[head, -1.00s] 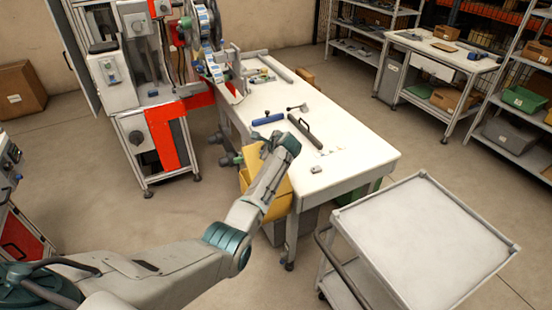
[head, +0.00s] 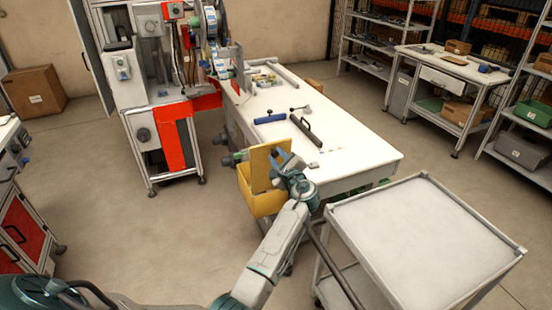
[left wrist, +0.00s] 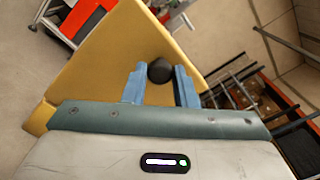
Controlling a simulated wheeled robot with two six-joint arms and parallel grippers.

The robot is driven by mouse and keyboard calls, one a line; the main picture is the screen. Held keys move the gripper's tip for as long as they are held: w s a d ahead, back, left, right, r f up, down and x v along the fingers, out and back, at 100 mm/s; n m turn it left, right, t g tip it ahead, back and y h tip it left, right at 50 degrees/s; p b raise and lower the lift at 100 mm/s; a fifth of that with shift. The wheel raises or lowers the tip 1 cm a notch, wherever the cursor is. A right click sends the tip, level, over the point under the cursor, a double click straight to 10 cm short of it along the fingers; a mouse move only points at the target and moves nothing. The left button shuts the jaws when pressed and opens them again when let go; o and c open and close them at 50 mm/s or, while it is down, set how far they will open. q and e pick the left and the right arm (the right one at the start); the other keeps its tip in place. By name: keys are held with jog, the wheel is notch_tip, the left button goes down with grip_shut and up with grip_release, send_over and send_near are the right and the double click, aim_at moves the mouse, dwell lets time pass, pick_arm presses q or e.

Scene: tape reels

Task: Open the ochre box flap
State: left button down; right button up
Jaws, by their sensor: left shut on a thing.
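The ochre box (head: 265,204) hangs at the near left end of the white workbench (head: 345,153). Its ochre flap (head: 260,163) stands raised, roughly upright, above the box. My left gripper (head: 278,158) is at the right side of the flap in the head view, with its blue fingers against it. In the left wrist view, the flap (left wrist: 105,60) fills much of the picture, and the fingers of my left gripper (left wrist: 160,85) are either side of its dark round knob (left wrist: 160,70), shut on it. My arm hides part of the box. My right gripper is not in view.
A white-topped cart (head: 420,240) stands close on the right of my arm. On the workbench lie a blue bar (head: 270,118) and a dark-handled tool (head: 306,130). A grey and red machine (head: 160,110) stands behind at left. The floor left of the box is clear.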

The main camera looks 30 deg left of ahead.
pick_arm(q)
jog(key=shift+s+d+f, duration=0.25)
jog(key=shift+d, duration=0.15)
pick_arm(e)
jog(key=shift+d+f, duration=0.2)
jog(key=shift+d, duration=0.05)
pick_arm(q)
jog(key=shift+s+f, duration=0.1)
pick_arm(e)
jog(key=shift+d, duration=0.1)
pick_arm(q)
jog(key=c, duration=1.4)
grip_release()
jog(key=shift+o, duration=1.2)
